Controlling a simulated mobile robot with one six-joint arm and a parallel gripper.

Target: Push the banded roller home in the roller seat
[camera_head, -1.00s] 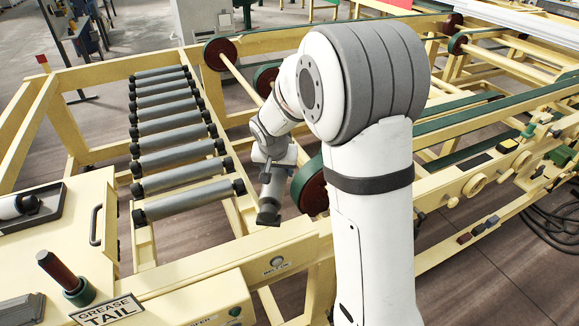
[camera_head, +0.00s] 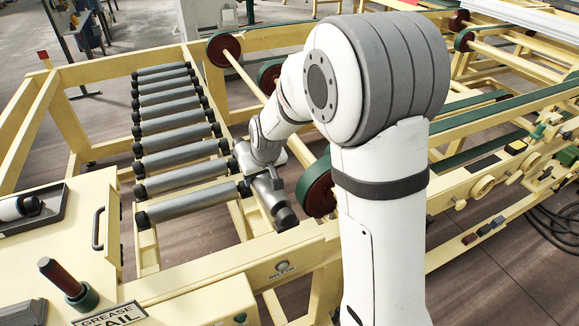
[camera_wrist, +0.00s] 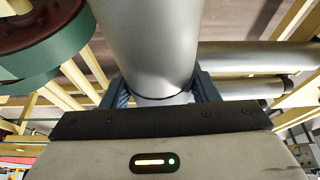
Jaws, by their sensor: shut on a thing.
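My gripper (camera_wrist: 163,88) is shut around a smooth grey roller (camera_wrist: 146,40) in the wrist view. A thin dark band circles the roller between the blue-grey fingers. In the head view my gripper hangs just right of the near rollers of the roller bed. A short grey cylinder with a dark end (camera_head: 286,218) shows at it, tilted across the bed's direction and above the yellow frame; it looks like the held roller. I cannot pick out the roller seat, and my arm hides part of the frame. Whether the roller touches anything cannot be told.
Several grey rollers (camera_head: 190,203) with dark ends lie in the yellow frame (camera_head: 180,290). A green-rimmed dark red wheel (camera_head: 318,188) stands close right of my gripper; it also shows in the wrist view (camera_wrist: 40,45). A grease handle (camera_head: 62,277) stands front left.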

